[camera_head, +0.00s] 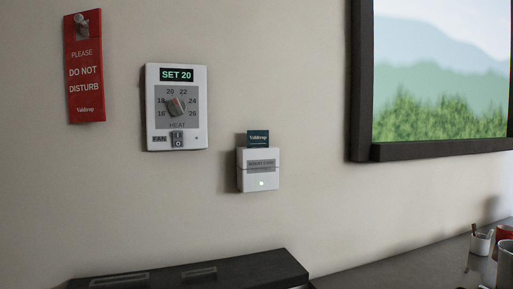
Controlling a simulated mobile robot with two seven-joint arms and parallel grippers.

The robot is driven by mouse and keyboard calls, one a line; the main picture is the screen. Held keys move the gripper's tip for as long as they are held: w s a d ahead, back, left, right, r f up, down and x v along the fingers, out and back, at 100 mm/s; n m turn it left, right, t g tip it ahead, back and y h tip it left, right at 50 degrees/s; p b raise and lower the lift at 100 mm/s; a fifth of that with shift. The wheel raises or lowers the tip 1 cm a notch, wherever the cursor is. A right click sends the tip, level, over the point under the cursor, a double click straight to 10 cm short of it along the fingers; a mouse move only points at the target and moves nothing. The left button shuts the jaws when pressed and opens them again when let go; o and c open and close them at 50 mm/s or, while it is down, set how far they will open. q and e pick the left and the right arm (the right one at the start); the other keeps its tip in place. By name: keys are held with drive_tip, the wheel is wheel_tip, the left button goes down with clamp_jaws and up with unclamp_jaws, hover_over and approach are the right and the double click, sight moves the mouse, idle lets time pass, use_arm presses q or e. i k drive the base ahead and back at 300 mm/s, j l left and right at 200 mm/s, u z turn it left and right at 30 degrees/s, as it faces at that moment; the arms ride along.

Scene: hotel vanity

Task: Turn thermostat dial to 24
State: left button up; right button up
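The white thermostat (199,139) is fixed to the wall at the left of the head view. Its green display (177,75) reads "SET 20". The dial (175,106) sits in the middle of a grey plate with numbers from 16 to 26 around it, 24 being at the right. The dial's knob looks tilted; its exact pointing direction is too small to tell. A fan switch (177,139) is below the dial, beside the label "FAN". Neither of my grippers shows in this view.
A red "do not disturb" sign (85,85) hangs left of the thermostat. A white card holder (259,180) with a dark card (258,139) is to its lower right. A framed picture (440,80), a black box (230,271) and a counter (400,272) with cups are around. The wall before the thermostat is clear.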

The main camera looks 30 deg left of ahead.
sight(177, 107)
drive_tip(key=u, duration=1.5)
